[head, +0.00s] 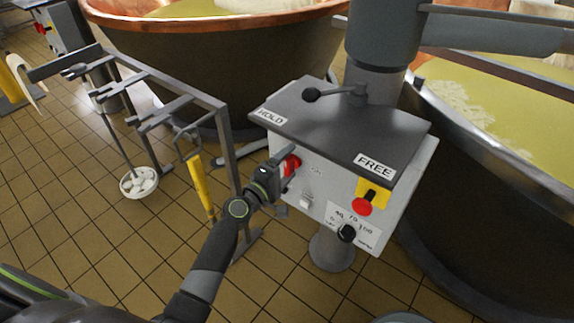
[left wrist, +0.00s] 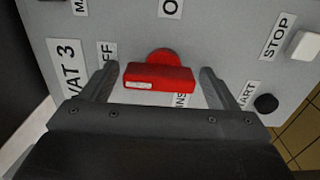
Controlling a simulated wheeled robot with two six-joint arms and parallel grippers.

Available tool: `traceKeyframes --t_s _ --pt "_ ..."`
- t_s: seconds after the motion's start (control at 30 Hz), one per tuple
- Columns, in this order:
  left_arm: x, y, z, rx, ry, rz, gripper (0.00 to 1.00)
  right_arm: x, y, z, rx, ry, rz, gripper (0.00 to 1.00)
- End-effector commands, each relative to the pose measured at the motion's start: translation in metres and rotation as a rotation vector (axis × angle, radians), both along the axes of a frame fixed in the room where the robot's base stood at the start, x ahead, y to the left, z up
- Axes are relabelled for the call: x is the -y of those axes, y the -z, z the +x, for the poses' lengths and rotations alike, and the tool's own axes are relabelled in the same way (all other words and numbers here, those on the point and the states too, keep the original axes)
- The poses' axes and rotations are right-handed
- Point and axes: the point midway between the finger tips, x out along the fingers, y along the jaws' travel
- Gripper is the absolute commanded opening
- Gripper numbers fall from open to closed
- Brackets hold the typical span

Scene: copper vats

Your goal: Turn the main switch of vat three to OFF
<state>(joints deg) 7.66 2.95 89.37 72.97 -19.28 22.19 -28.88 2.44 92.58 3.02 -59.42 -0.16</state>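The main switch of vat three is a red handle on a grey panel, in the left wrist view (left wrist: 158,78) and partly hidden in the head view (head: 292,162). Its bar lies crosswise between my fingers, with a pale mark near its left end. My left gripper (left wrist: 158,82) is open, one finger beside each end of the bar, with small gaps. In the head view the left gripper (head: 280,166) is at the control box (head: 315,175). My right gripper is out of view.
A white STOP button (left wrist: 304,46) and black START button (left wrist: 266,103) sit right of the switch. The box also bears a yellow-backed red knob (head: 363,206), a black dial (head: 346,233) and a lever (head: 335,93) on top.

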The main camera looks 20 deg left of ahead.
Motion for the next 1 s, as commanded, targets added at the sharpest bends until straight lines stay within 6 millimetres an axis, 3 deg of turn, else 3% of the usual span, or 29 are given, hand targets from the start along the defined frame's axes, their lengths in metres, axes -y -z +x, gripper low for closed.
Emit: traceKeyframes --t_s 0.23,0.37,0.67,0.8,1.0 --pt "-0.001 0.000 -0.003 0.001 0.000 0.002 0.82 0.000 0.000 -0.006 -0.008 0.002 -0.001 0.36" --pt "-0.006 0.000 -0.017 0.000 0.000 0.003 0.82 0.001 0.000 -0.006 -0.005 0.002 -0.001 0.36" --pt "-0.028 0.002 -0.077 -0.001 -0.001 0.005 0.82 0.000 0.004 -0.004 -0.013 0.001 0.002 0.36" --pt "-0.039 0.002 -0.106 -0.002 0.000 0.004 0.82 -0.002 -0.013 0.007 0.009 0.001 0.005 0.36" --pt "-0.052 0.002 -0.142 -0.001 0.000 0.003 0.82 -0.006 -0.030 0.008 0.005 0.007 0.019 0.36"
